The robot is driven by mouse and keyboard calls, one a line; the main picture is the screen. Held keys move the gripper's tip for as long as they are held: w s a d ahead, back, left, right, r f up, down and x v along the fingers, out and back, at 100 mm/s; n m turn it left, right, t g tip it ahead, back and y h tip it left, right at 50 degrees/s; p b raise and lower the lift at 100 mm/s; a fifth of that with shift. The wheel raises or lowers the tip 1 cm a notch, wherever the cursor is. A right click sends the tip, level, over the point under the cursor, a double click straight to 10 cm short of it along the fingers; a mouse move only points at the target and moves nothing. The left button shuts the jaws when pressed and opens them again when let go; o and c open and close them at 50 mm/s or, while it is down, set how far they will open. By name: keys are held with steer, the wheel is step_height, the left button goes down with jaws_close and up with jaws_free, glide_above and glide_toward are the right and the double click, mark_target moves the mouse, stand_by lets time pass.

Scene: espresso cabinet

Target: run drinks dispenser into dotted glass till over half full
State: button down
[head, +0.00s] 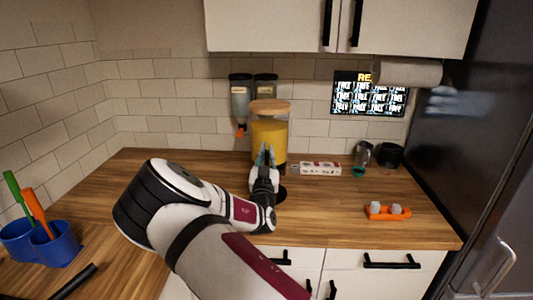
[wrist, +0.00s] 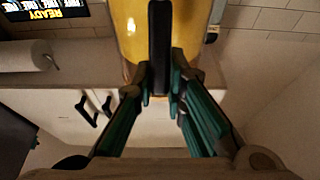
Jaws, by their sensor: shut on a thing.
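The drinks dispenser (head: 268,133), a clear vessel of yellow drink with a wooden lid, stands at the back of the wooden counter. Its yellow body fills the top middle of the wrist view (wrist: 190,30). My gripper (head: 265,150) is in front of the dispenser, its teal fingers hiding the lower front. In the wrist view my gripper (wrist: 160,80) is shut on a dark upright part (wrist: 159,45) in front of the yellow body; it looks like the tap lever, but I cannot be sure. I cannot make out the dotted glass; my arm and gripper may hide it.
A white box (head: 320,168), a grey vessel (head: 362,154) and a black pot (head: 389,155) stand right of the dispenser. An orange holder (head: 387,212) lies nearer the front. Blue cups (head: 55,245) with utensils stand at left.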

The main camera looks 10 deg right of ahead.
steer(key=c, duration=1.6)
jaws_free()
steer(key=shift+r, duration=0.1)
steer(key=shift+s, duration=0.1)
steer(key=v, duration=1.2)
